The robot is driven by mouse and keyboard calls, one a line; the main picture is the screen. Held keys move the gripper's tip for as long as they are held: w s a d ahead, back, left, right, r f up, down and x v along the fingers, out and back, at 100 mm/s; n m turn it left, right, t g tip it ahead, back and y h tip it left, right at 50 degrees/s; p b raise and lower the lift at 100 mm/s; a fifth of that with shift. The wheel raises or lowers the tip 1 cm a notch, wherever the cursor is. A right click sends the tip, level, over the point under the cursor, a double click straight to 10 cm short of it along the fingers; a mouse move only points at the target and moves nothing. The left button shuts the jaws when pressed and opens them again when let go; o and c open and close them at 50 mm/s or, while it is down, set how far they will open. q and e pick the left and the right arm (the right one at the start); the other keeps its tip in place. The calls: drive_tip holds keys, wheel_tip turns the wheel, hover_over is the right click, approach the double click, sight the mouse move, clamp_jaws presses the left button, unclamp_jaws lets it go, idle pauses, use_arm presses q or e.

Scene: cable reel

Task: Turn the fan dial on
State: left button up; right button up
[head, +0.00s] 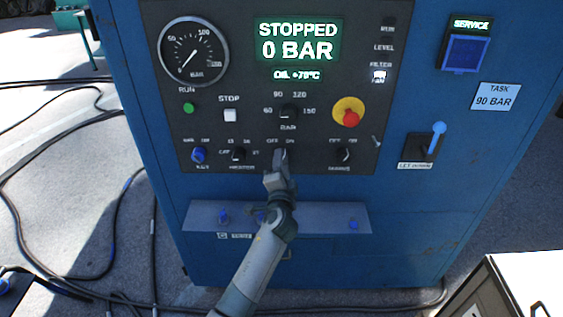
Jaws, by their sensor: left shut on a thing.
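The dark control panel (320,182) is on the front of a blue cabinet. My left gripper (279,161) is shut on a small dark dial (281,152) in its bottom row, under OFF and ON marks. The gripper hides most of the dial and the name below it, so I cannot read its setting. It sits where the fan dial would be. The display (298,40) reads STOPPED, 0 BAR. My right gripper is not in view.
Close by are a dark selector (238,154), another OFF/ON dial (343,155), a larger pressure dial (290,112) and a red stop button (350,112) on yellow. A grey shelf (335,214) projects below. A blue-handled lever (436,138) is at right. Cables lie on the ground.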

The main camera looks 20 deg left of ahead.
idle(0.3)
use_arm(q)
drive_tip(key=o, duration=1)
drive_tip(key=shift+o, duration=0.2)
drive_tip(key=shift+s, duration=0.1)
drive_tip(key=b+v, duration=0.4)
drive_tip(key=v, duration=1.3)
drive_tip(key=shift+r, duration=0.1)
